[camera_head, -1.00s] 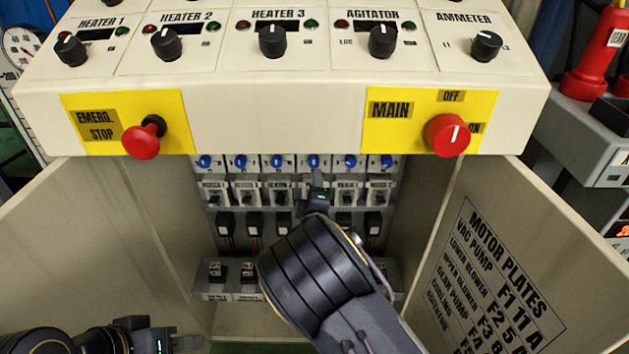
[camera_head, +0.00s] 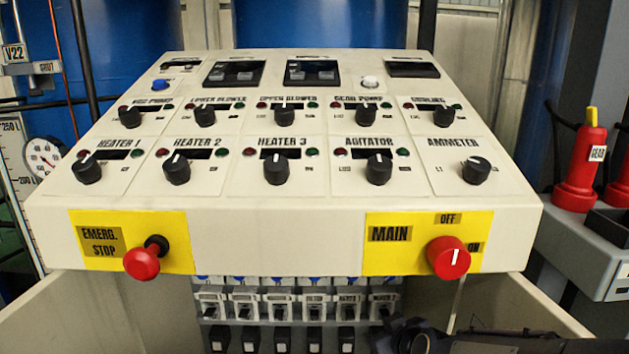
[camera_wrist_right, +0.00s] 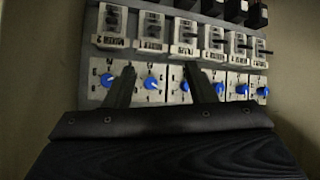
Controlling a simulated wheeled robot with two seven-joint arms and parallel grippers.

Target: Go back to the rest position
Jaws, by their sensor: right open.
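My right gripper (camera_wrist_right: 158,72) is open in the right wrist view, with its two dark fingers apart and nothing held between them. Beyond the fingers are a row of blue knobs (camera_wrist_right: 151,82) and a row of breaker switches (camera_wrist_right: 183,35). In the head view, dark parts of my right arm show at the bottom right edge, in front of the cabinet opening; the fingertips cannot be made out there. My left gripper is not in view.
The control console (camera_head: 275,245) spans the middle, with black knobs, a red emergency stop button (camera_head: 142,263) and a red main switch (camera_head: 448,257). Below it the cabinet stands open, its doors (camera_head: 520,310) swung out to both sides. A red gear-labelled device (camera_head: 580,170) stands at right.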

